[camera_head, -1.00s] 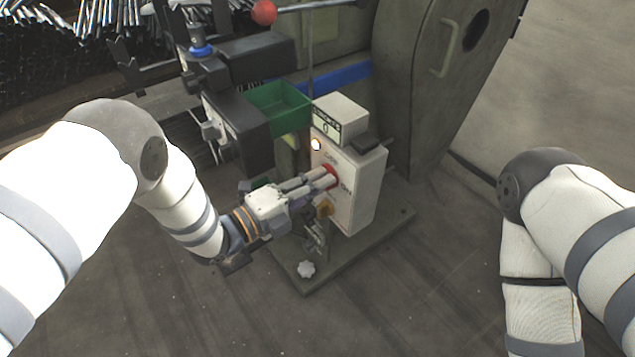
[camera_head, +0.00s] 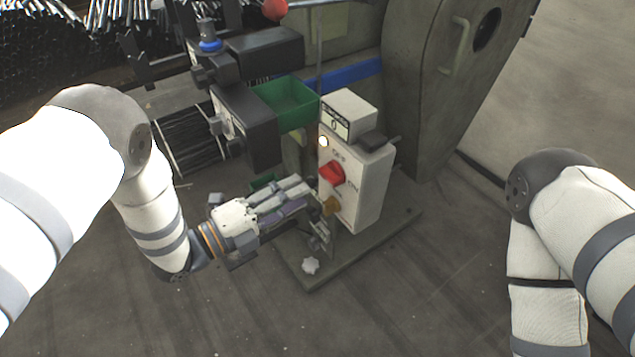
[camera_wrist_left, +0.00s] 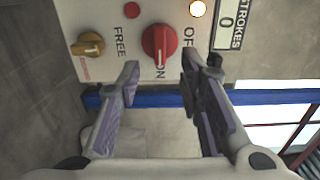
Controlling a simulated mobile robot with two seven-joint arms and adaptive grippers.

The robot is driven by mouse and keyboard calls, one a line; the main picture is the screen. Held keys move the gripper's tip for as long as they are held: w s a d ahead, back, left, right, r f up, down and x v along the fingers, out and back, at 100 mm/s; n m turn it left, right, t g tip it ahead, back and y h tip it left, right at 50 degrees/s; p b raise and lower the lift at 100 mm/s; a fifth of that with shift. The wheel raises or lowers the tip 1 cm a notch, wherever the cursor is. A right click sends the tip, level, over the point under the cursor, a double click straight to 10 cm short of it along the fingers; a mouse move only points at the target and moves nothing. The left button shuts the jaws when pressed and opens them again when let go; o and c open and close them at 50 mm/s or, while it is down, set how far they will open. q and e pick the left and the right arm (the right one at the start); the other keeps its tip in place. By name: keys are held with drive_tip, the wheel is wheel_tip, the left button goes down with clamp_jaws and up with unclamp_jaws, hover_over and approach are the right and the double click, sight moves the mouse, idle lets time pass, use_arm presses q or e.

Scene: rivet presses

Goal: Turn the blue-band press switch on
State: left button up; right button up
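The red switch knob (camera_head: 332,173) is on the front of a white control box (camera_head: 368,190), between OFF and ON labels. In the left wrist view the red knob (camera_wrist_left: 159,42) is just beyond the fingertips, and its pale mark appears to point toward ON. My left gripper (camera_head: 304,194) is in front of the box, to the left of and slightly below the knob. In the wrist view the fingers of my left gripper (camera_wrist_left: 160,82) are apart with nothing between them. A blue band (camera_head: 350,75) runs across the press behind the box. My right gripper is out of view.
A yellow knob (camera_head: 331,205) is below the red one, and a lit lamp (camera_head: 323,142) above it. A green bin (camera_head: 287,103) and the dark press head (camera_head: 246,125) stand to the left. Open floor is in front of the base plate (camera_head: 400,222).

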use_arm(q)
drive_tip(key=v, duration=0.4)
drive_tip(key=shift+s+a, duration=0.2)
drive_tip(key=shift+a, duration=0.1)
drive_tip(key=s+a+f+n+g+y+p, duration=0.25)
drive_tip(key=s+a+f+n+y, duration=0.55)
drive_tip(key=s+f+n+y, duration=0.5)
drive_tip(key=s+a+r+n+g, duration=0.1)
drive_tip(key=s+n+g, duration=0.4)
drive_tip(key=s, duration=0.8)
drive_tip(key=s+a+r+n+g+y+p, duration=0.1)
drive_tip(key=s+a+n+g, duration=0.3)
drive_tip(key=s+n, duration=0.7)
drive_tip(key=shift+s+r+n+g+y, duration=0.2)
drive_tip(key=shift+s+n+g+y, duration=0.1)
drive_tip(key=shift+s+g, duration=0.65)
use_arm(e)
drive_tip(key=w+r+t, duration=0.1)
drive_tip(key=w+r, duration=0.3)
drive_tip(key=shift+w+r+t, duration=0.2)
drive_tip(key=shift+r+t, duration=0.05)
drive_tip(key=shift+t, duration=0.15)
